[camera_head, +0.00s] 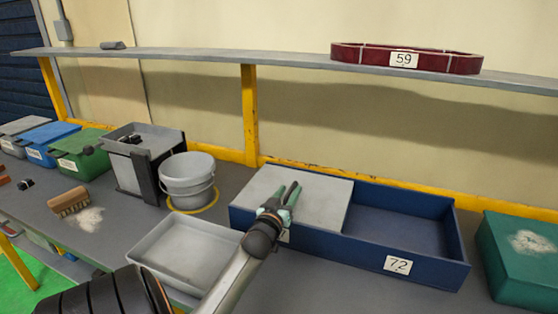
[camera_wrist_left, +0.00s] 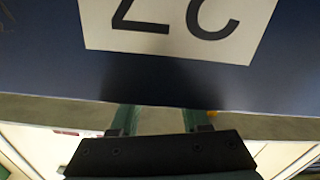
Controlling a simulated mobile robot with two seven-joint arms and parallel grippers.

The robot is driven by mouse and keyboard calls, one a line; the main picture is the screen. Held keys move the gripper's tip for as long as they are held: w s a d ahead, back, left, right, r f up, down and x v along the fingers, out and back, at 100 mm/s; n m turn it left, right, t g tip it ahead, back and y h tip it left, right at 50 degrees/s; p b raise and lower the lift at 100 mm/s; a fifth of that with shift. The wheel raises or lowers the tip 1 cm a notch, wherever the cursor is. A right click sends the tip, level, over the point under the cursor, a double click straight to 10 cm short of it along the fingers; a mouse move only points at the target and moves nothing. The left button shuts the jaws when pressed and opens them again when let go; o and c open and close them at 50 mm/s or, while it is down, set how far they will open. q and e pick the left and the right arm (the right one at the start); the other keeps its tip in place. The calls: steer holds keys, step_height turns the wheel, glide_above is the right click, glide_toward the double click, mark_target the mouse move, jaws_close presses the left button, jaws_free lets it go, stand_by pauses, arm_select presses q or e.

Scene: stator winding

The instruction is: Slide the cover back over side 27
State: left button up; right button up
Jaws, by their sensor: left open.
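A long blue box (camera_head: 345,250) with two sides stands on the bench. Its right side (camera_head: 400,222) is uncovered, empty and labelled 72 (camera_head: 398,265). The flat grey cover (camera_head: 310,197) lies over its left side. My left gripper (camera_head: 287,190) is open, with green fingers, at the cover's front edge by the left side. It overlaps the cover in the picture; I cannot tell whether they touch. It mostly hides the left side's label in the head view. In the left wrist view the label (camera_wrist_left: 172,25) reads 27 upside down, and the spread fingers (camera_wrist_left: 160,120) hold nothing.
A grey tray (camera_head: 160,245) and a grey bucket (camera_head: 187,175) stand left of the box. A green box (camera_head: 520,285) stands close at its right. A shelf (camera_head: 200,55) runs above, bearing a dark red ring-shaped piece (camera_head: 350,53) labelled 59. A brush (camera_head: 69,201) lies farther left.

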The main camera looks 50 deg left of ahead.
arm_select(q)
steer(key=v, duration=0.9)
steer(key=shift+s+d, duration=0.15)
